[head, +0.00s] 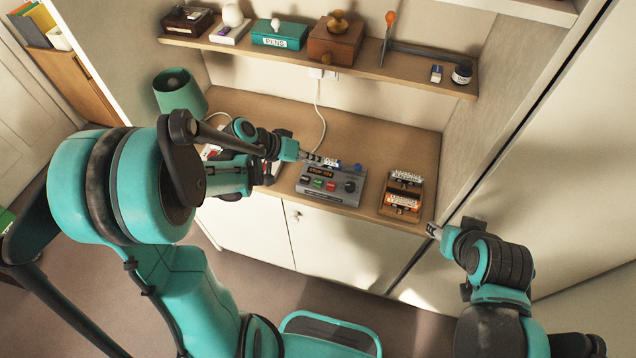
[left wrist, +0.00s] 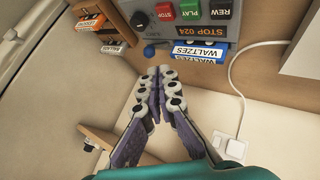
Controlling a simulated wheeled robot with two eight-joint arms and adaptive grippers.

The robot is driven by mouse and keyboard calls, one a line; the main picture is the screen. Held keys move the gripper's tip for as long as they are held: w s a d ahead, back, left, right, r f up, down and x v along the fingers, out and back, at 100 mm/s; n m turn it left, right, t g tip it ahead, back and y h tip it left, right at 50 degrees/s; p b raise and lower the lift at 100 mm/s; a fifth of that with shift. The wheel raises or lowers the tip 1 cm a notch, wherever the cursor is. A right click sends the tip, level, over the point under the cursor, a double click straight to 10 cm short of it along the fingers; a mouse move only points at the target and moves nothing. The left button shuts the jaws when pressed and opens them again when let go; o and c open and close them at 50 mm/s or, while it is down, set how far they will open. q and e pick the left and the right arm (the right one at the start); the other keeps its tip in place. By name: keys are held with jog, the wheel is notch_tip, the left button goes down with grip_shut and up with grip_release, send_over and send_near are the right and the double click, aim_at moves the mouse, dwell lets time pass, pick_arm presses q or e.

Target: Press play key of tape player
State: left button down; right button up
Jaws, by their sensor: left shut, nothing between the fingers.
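The grey tape player (head: 328,198) sits on the wooden desk. Its orange display reads STOP 024 in the left wrist view (left wrist: 203,30). Its green PLAY key (head: 317,184) lies between the dark REW key (head: 305,181) and the red STOP key (head: 330,187). The PLAY key (left wrist: 190,11) also shows at the top of the left wrist view, partly cut off. My left gripper (head: 314,157) is shut and empty, behind the player's far edge and apart from the keys. My right gripper (head: 433,230) is off the desk's front right, too small to read.
A blue WALTZES cassette (left wrist: 203,52) lies against the player's far side. A blue ball-topped knob (left wrist: 149,50) is beside it. A wooden rack (head: 388,208) with cassettes stands right of the player. A white cable (head: 319,105) runs down the wall. A loaded shelf (head: 290,52) hangs above.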

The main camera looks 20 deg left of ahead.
pick_arm(q)
jog(key=b, duration=0.5)
send_over(315, 182)
notch_tip(315, 182, down, 6)
jog(key=shift+d+f, duration=0.1)
jog(key=shift+f, duration=0.1)
jog(key=shift+f+b, duration=0.35)
jog(key=shift+f, duration=0.15)
dwell(0.5)
jog(key=shift+f+b, duration=0.4)
jog(key=shift+b, duration=0.05)
jog(key=shift+s+f+b, duration=0.1)
jog(key=shift+f+b, duration=0.4)
jog(key=shift+f, duration=0.05)
dwell(0.5)
jog(key=shift+r, duration=0.1)
jog(key=shift+r+p, duration=0.7)
jog(key=shift+r, duration=0.15)
jog(key=shift+r, duration=0.15)
